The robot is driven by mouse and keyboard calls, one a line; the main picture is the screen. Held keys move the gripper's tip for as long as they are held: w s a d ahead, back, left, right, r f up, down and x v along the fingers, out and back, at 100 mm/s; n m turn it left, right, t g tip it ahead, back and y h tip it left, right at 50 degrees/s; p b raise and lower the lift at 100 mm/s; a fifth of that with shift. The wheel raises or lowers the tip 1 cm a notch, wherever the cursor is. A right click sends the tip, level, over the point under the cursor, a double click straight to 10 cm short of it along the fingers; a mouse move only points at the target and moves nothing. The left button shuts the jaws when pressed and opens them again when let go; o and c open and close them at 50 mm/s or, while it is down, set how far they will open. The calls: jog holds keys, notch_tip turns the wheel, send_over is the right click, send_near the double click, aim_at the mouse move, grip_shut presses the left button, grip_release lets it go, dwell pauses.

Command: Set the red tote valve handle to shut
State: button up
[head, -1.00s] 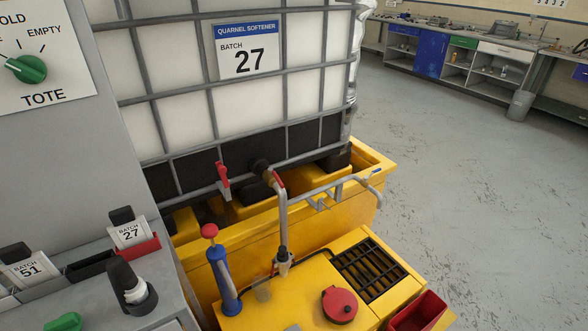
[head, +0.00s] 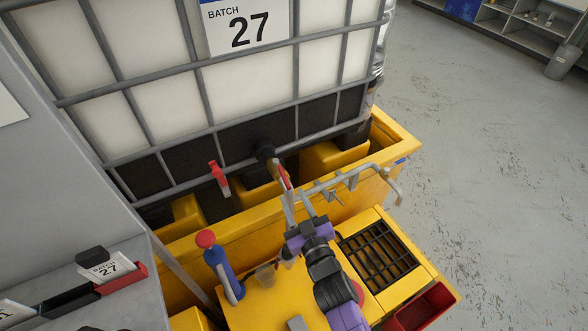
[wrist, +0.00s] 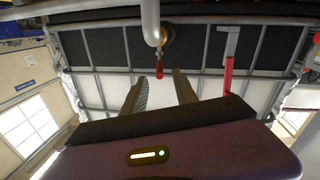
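The red tote valve handle (head: 285,177) is on the outlet valve at the front of the caged white tote (head: 245,92), above my gripper. In the wrist view the red handle (wrist: 159,72) hangs by the brass valve (wrist: 168,40) and the grey pipe (wrist: 151,18). My gripper (head: 299,203) is just below and in front of the valve; its two fingers (wrist: 162,88) stand apart with nothing between them. The handle tip appears a little beyond the fingertips. I cannot tell whether they touch, nor the handle's exact angle.
A second red handle (head: 219,178) is on the cage to the left. A blue hand pump (head: 222,270) with a red knob stands on the yellow bund (head: 190,246). A grey pipe rail (head: 345,178) runs right of the valve. The grey floor (head: 470,180) at right is clear.

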aim_at(280, 168)
jog(key=shift+b+x, duration=1.9)
jog(key=shift+x, duration=1.85)
jog(key=shift+r, duration=0.1)
grip_shut()
